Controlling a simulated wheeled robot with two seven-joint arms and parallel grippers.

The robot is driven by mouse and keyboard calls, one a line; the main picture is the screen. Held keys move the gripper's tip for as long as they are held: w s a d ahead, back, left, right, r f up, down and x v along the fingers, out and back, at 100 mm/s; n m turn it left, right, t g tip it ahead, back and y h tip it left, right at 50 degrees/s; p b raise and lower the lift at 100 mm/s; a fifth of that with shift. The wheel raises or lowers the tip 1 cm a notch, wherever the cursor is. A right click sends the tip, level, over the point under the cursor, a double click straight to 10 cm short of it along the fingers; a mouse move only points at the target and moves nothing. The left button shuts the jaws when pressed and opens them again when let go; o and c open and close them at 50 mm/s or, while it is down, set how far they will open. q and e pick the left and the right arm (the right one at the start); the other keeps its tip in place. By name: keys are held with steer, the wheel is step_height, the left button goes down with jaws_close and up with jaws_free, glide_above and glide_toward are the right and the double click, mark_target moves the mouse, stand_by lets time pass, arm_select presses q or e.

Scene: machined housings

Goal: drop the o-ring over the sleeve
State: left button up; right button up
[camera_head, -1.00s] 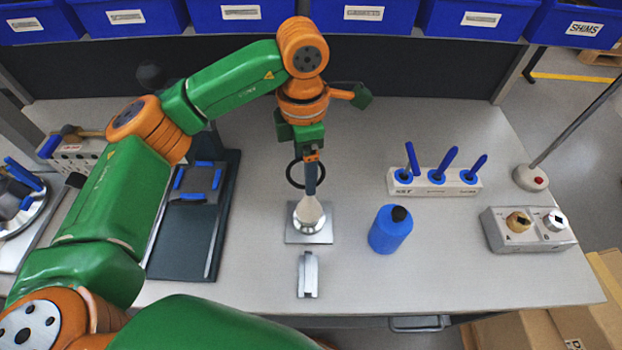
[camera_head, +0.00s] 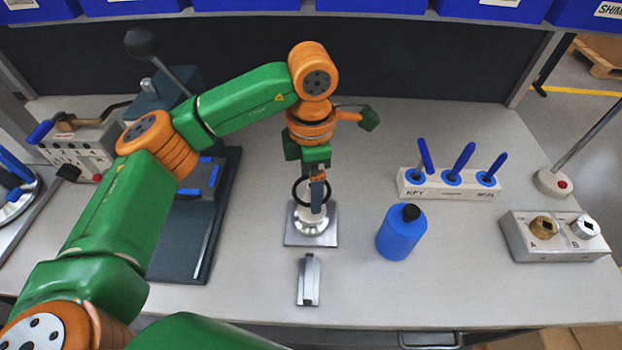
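The black o-ring (camera_head: 298,198) hangs at the fingertips of my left gripper (camera_head: 318,190), which appears shut on its edge. A pale, tapered sleeve (camera_head: 305,214) stands upright on a round silver housing (camera_head: 315,228) on a square metal plate (camera_head: 291,238). The o-ring overlaps the upper part of the sleeve in the head view. The gripper finger hides the sleeve's tip, so I cannot tell whether the ring is around it or above it. My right gripper is not in view.
A small metal block (camera_head: 309,280) lies in front of the plate. A blue bottle (camera_head: 400,234) stands to the right, with a rack of blue-handled tools (camera_head: 450,190) behind it. A dark press base (camera_head: 210,235) is at the left. A box with two knobs (camera_head: 556,240) sits far right.

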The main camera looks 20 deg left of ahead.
arm_select(q)
steer(key=shift+f, duration=0.1)
steer(key=o, duration=1.1)
steer(key=shift+c, duration=0.2)
step_height(320, 180, up, 7)
steer(key=shift+f, duration=0.15)
steer(key=shift+r, duration=0.2)
steer(key=shift+r, duration=0.1)
